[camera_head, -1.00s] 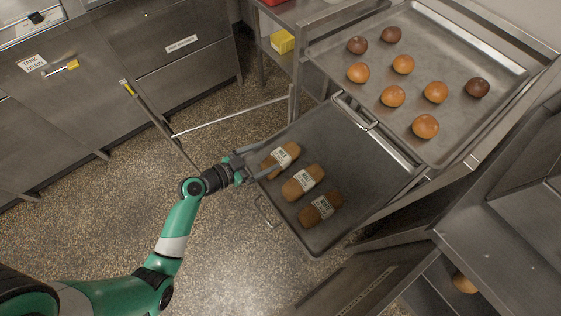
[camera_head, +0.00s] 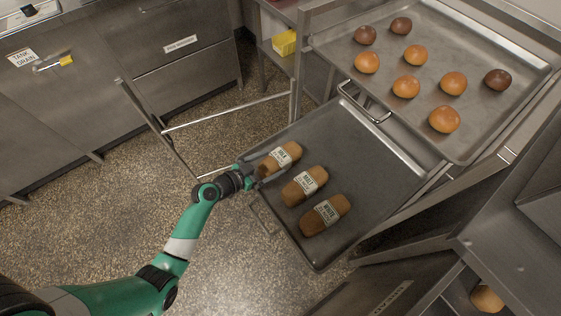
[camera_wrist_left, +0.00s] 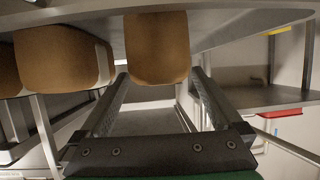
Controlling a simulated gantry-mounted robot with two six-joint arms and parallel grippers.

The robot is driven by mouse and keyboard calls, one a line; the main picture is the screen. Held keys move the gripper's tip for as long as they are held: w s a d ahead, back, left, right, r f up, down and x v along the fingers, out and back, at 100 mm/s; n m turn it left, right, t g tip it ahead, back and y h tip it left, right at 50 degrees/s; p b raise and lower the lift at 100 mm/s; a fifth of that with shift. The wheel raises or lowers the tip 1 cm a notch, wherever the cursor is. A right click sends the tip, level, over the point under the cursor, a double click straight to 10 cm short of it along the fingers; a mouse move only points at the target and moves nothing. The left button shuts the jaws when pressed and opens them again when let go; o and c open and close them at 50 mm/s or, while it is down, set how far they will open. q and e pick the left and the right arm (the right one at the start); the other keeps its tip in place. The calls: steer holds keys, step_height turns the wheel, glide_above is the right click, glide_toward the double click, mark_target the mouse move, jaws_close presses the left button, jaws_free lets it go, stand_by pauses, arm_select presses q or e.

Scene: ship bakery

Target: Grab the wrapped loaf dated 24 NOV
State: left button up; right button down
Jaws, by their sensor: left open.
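Three brown wrapped loaves with white labels lie in a row on the lower tray (camera_head: 375,160): a far one (camera_head: 268,169), a middle one (camera_head: 312,180) and a near one (camera_head: 327,221). The dates on the labels are too small to read. My left gripper (camera_head: 265,176) is open at the left end of the far loaf. In the left wrist view, the open fingers (camera_wrist_left: 158,80) point at a loaf end (camera_wrist_left: 157,48), which sits between and just beyond the fingertips. Another loaf (camera_wrist_left: 62,60) is beside it on the left. My right gripper is not in view.
An upper tray (camera_head: 475,62) with several round buns stands at the back right. The neighbouring loaf is close to one finger. A yellow box (camera_head: 285,43) sits on a shelf behind. Open speckled floor lies left of the lower tray.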

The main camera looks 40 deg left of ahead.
mark_target(281, 155)
arm_select(q)
steer(key=b+x, duration=0.2)
steer(key=x, duration=0.2)
steer(key=shift+w, duration=0.65)
steer(key=shift+s, duration=0.1)
steer(key=shift+c, duration=0.3)
steer(key=c, duration=1.3)
steer(key=shift+r+p, duration=0.35)
steer(key=shift+r, duration=0.1)
steer(key=shift+c, duration=0.2)
step_height(281, 155, up, 3)
steer(key=shift+f+p, duration=0.1)
steer(key=shift+p, duration=0.95)
steer(key=s+d+r+p, duration=0.2)
steer(key=d+r+p, duration=0.7)
steer(key=d, duration=0.5)
steer(key=shift+r+p, duration=0.15)
steer(key=shift+p, duration=0.4)
